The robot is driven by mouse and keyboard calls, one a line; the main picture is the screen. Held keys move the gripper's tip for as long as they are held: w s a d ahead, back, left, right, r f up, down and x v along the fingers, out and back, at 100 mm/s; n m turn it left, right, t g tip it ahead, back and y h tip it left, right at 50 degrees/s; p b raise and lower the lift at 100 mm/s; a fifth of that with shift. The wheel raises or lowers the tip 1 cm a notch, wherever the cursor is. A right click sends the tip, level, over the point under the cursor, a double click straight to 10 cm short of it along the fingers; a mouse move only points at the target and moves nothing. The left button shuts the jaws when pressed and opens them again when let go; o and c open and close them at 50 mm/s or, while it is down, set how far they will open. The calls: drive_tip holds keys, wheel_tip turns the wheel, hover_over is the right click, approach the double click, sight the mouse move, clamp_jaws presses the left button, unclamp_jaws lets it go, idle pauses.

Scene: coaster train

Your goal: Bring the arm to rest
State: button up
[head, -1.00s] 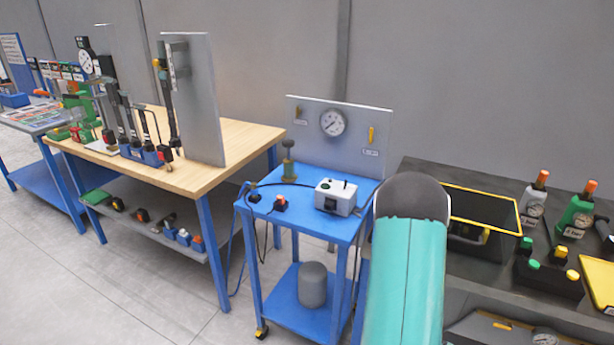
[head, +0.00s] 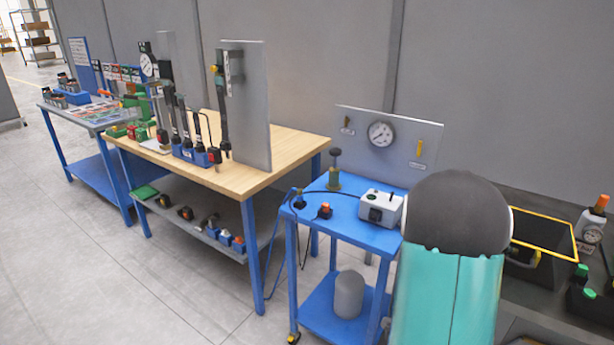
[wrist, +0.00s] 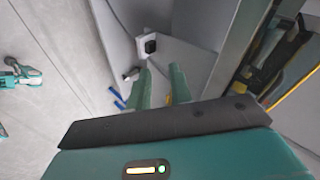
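My gripper (wrist: 160,88) shows in the wrist view, with two green fingers standing apart and nothing between them. Its dark plate and teal housing with a small light fill the lower part of that view. Beyond the fingers are a pale surface and a white box with a black socket (wrist: 149,44). In the head view my teal arm with its dark rounded joint rises at the lower right; the gripper itself is out of that view.
A blue cart (head: 345,227) with a gauge panel (head: 405,148) stands just left of my arm. A wooden-topped workbench (head: 285,160) is farther left. Open grey floor (head: 90,270) lies at the lower left.

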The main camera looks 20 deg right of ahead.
drive_tip(key=w+a+r+n+t+y, duration=0.2)
drive_tip(key=w+a+r+n+y, duration=0.1)
drive_tip(key=w+a+r+n, duration=0.55)
drive_tip(key=w+a+r+n+t+y, duration=0.2)
drive_tip(key=w+a+r+n+y, duration=0.4)
drive_tip(key=a, duration=0.5)
drive_tip(key=s+a+r+n+g, duration=0.1)
drive_tip(key=s+a+r+n, duration=1.2)
drive_tip(key=a, duration=0.3)
drive_tip(key=shift+s+r+g, duration=0.3)
drive_tip(key=shift+s, duration=0.45)
drive_tip(key=shift+d, duration=0.2)
